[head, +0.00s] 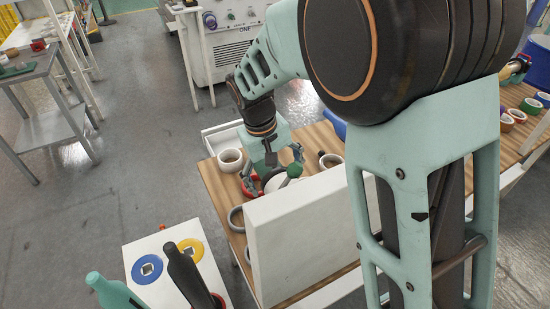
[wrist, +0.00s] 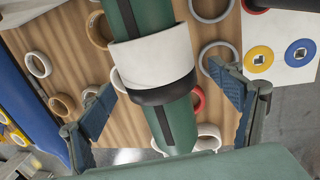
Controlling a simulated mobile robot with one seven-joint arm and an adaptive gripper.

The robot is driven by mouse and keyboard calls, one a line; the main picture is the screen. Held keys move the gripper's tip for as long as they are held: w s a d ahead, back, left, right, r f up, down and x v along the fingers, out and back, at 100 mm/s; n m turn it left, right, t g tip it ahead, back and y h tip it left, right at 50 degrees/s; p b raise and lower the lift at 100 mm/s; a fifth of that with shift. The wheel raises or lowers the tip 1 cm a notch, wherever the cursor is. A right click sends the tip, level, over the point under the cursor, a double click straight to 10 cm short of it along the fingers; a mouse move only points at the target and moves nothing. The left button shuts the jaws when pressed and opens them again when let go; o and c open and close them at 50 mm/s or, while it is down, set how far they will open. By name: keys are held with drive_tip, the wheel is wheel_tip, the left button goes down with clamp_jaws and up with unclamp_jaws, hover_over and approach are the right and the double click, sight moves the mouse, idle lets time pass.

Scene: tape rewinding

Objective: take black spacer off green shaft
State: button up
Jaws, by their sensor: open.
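The green shaft (wrist: 182,115) has a dark stripe along it and crosses the wrist view from the top to the lower middle. A wide white roll (wrist: 155,58) is around it. The black spacer (wrist: 165,92) is a ring around the shaft, against the white roll on the side nearer my gripper. My gripper (wrist: 162,80) is open, with one blue-padded finger on each side of the shaft and apart from the spacer. In the head view, my gripper (head: 272,163) is by the green shaft's end (head: 294,171); the spacer cannot be made out there.
A white panel (head: 300,235) stands upright beside the shaft. The wooden table (head: 222,190) below bears several loose tape rolls, including a white one (head: 230,160). A white stand (head: 150,245) with blue and yellow discs is at lower left.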

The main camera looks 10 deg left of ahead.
drive_tip(key=shift+w+d+f, duration=0.15)
drive_tip(key=shift+f, duration=0.8)
drive_tip(key=c, duration=1.2)
drive_tip(key=shift+r, duration=0.1)
drive_tip(key=shift+r, duration=0.1)
drive_tip(key=shift+w+a, duration=0.2)
drive_tip(key=w+a+p, duration=0.2)
drive_tip(key=w+a, duration=0.1)
drive_tip(key=w, duration=0.2)
drive_tip(key=w+a+p, duration=0.3)
drive_tip(key=w+a, duration=0.1)
drive_tip(key=w+a+p, duration=0.2)
drive_tip(key=w+a, duration=0.2)
drive_tip(key=w, duration=0.1)
drive_tip(key=shift+w, duration=0.35)
drive_tip(key=shift+w+a, duration=0.85)
drive_tip(key=shift+w, duration=0.25)
drive_tip(key=shift+w+a, duration=0.8)
drive_tip(key=shift+w, duration=0.25)
